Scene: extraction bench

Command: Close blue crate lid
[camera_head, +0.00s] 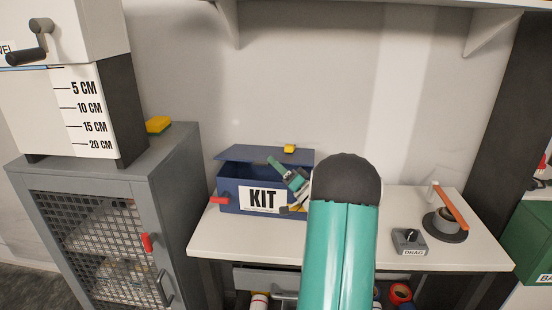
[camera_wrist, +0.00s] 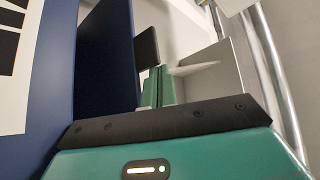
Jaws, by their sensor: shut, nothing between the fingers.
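The blue crate (camera_head: 228,195) with a white KIT label stands on the bench in the head view. Its blue lid (camera_head: 245,153) is raised partway, with a dark gap between its front edge and the crate. A small yellow block (camera_head: 289,148) shows at the lid's back edge. My gripper (camera_head: 273,160) is shut and empty, over the crate's front and close to the lid; contact cannot be told. My arm hides the crate's right end. In the wrist view, my gripper's green fingers (camera_wrist: 157,85) are close together, right of the crate's labelled blue wall (camera_wrist: 48,70).
The white bench top (camera_head: 400,255) holds a grey DRAG block (camera_head: 408,240) and a round dark item with an orange handle (camera_head: 450,205) on the right. A grey mesh cabinet (camera_head: 175,180) stands left. A shelf (camera_head: 400,4) hangs above. Small items lie below the bench.

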